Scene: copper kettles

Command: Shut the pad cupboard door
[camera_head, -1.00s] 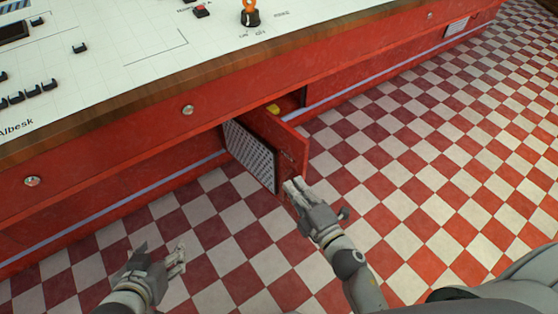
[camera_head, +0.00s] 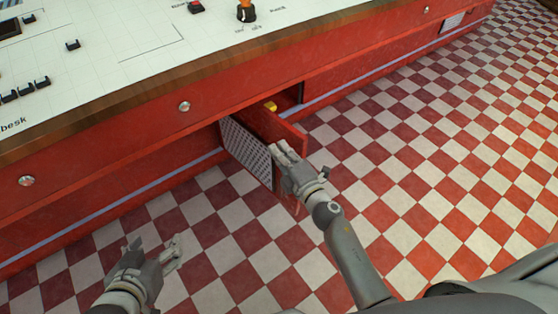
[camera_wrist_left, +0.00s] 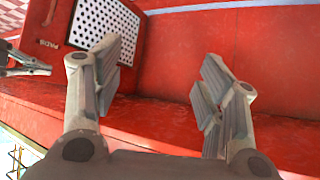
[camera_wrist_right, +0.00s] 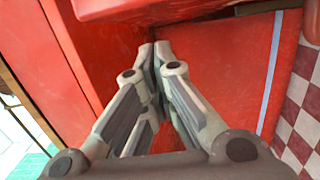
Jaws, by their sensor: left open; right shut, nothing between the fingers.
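The pad cupboard door (camera_head: 247,150) stands open, sticking out from the red desk front. It has a pale perforated panel on its left face, which also shows in the left wrist view (camera_wrist_left: 105,25). My right gripper (camera_head: 282,150) is shut and empty, at the door's outer part in the head view, covering some of its red side. I cannot tell whether it touches. Its closed fingers (camera_wrist_right: 155,60) point at red surfaces in the right wrist view. My left gripper (camera_head: 153,248) is open and empty, left of the door, in front of the desk.
A yellow item (camera_head: 270,106) shows inside the cupboard opening. The long red desk (camera_head: 110,140) has round knobs on its front and a white top (camera_head: 110,50) with black switches. The checkered floor (camera_head: 430,180) is clear to the right.

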